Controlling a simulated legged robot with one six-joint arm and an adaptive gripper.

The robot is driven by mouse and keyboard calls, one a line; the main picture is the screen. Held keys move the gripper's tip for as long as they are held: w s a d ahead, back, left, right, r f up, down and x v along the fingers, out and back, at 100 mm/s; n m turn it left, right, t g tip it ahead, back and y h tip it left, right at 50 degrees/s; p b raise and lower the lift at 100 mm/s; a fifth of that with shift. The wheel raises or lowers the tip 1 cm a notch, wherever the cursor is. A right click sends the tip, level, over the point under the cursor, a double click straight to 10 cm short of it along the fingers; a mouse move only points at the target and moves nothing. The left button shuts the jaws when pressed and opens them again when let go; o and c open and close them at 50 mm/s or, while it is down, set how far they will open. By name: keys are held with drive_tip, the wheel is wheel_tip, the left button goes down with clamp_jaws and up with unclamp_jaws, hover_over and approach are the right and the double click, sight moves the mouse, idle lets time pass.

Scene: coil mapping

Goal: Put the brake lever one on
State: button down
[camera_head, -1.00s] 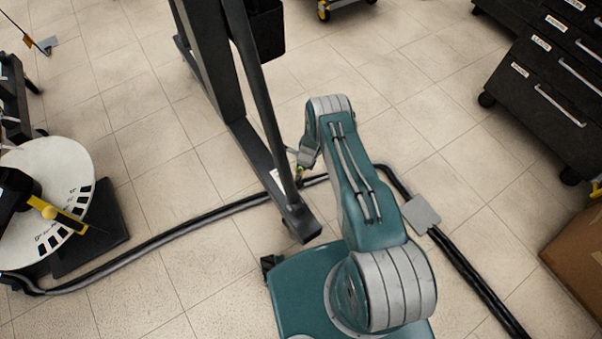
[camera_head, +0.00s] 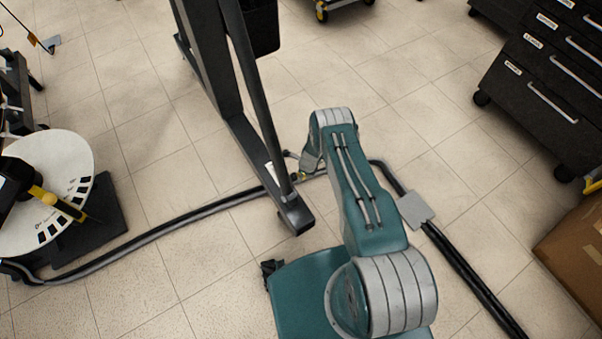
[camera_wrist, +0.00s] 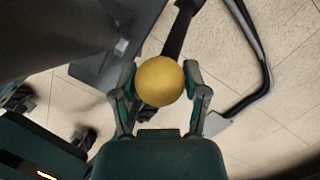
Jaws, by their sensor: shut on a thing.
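In the wrist view, my gripper (camera_wrist: 160,88) has its two fingers on either side of a round yellow knob (camera_wrist: 158,81) and is shut on it. A dark bar (camera_wrist: 181,30) runs upward in the picture from behind the knob; I take knob and bar as the brake lever. In the head view my gripper (camera_head: 294,168) is small, low beside the foot of a dark upright stand (camera_head: 240,110), and partly hidden. How far the lever is turned cannot be told.
Black cables (camera_head: 165,228) cross the floor, with a grey plate (camera_head: 415,209) on them at right. A white dial disc (camera_head: 62,165) stands at left. Black drawer cabinets (camera_head: 540,85) and a cardboard box (camera_head: 575,250) stand at right.

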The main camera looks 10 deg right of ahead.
drive_tip(key=shift+s+f, duration=0.2)
drive_tip(key=shift+s, duration=0.25)
drive_tip(key=shift+s+f, duration=0.1)
drive_tip(key=shift+c, duration=0.6)
unclamp_jaws()
drive_tip(key=shift+d, duration=0.1)
drive_tip(key=shift+w+d+r, duration=0.1)
drive_tip(key=shift+w+r, duration=0.1)
drive_tip(key=shift+r, duration=0.45)
drive_tip(key=v, duration=1)
drive_tip(key=shift+s+r, duration=0.15)
drive_tip(key=shift+r, duration=0.25)
